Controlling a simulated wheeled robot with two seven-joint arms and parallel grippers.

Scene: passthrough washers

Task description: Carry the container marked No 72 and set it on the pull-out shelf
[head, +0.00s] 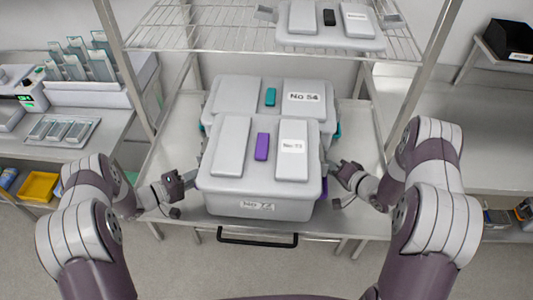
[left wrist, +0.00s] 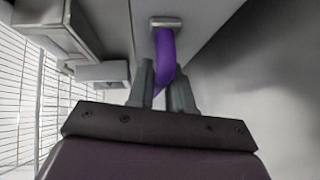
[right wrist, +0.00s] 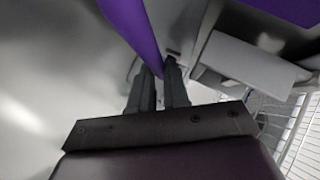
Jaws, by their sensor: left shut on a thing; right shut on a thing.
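The container marked No 72 (head: 257,192) is a grey lidded box with a purple clip on its lid and purple side handles. It is in the middle of the head view, in front of the No 54 container, over the front of a metal shelf (head: 225,222) with a black pull handle (head: 257,238). I cannot tell whether it touches the shelf. My left gripper (head: 190,180) is at its left side, shut on the purple handle (left wrist: 165,50) in the left wrist view. My right gripper (head: 332,172) is at its right side, shut on the other purple handle (right wrist: 135,30).
The No 54 container (head: 220,95) with teal parts stands right behind. Another grey container (head: 330,25) sits on the wire shelf (head: 220,40) above. Rack posts stand at both sides. A left bench holds a tray (head: 62,130); the right bench (head: 450,120) is mostly clear.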

